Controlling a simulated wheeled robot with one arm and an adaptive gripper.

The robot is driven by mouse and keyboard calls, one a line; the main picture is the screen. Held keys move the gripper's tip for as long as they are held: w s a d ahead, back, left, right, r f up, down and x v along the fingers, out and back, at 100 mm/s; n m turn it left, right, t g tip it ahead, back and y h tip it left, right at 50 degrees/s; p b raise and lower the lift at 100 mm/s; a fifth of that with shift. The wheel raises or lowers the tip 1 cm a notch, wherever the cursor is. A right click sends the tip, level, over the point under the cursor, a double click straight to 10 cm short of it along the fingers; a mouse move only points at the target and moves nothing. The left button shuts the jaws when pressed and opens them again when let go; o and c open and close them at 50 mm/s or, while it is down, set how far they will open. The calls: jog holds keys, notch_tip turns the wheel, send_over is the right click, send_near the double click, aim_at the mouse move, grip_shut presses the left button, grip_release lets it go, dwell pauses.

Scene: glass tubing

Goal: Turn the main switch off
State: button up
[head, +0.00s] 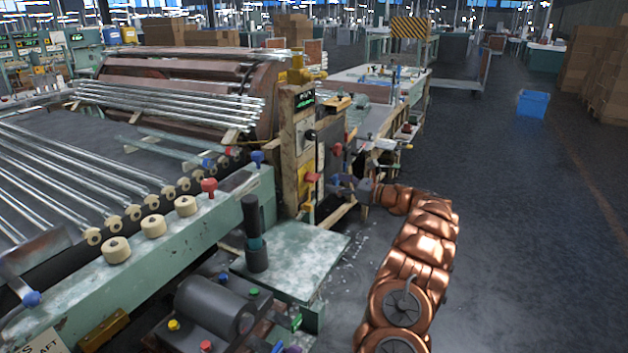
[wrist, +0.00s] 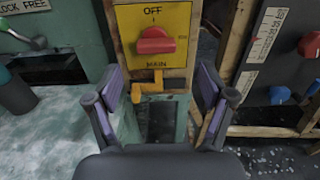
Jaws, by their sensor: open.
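The main switch is a red knob (wrist: 155,40) on a yellow plate (wrist: 130,20), marked OFF above and MAIN below. The knob's grip lies roughly horizontal, across from the OFF mark at the top; a small mark at its right is too blurred to read. In the head view the red knob (head: 312,177) sits on the post's side. My gripper (wrist: 164,88) is open and empty, its two fingers spread below and to either side of the knob, not touching it. In the head view my gripper (head: 343,184) is just right of the post.
A yellow-orange latch (wrist: 155,85) sticks out just under the plate, between my fingers. A grey panel with another red knob (wrist: 309,45) stands at the right. A green-topped bench (head: 292,262) lies before the post. Open floor (head: 510,220) is at the right.

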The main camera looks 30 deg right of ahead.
aim_at(318, 179)
jog(key=x, duration=0.8)
jog(key=shift+s+a, duration=0.15)
jog(key=shift+a, duration=0.05)
jog(key=c, duration=1.2)
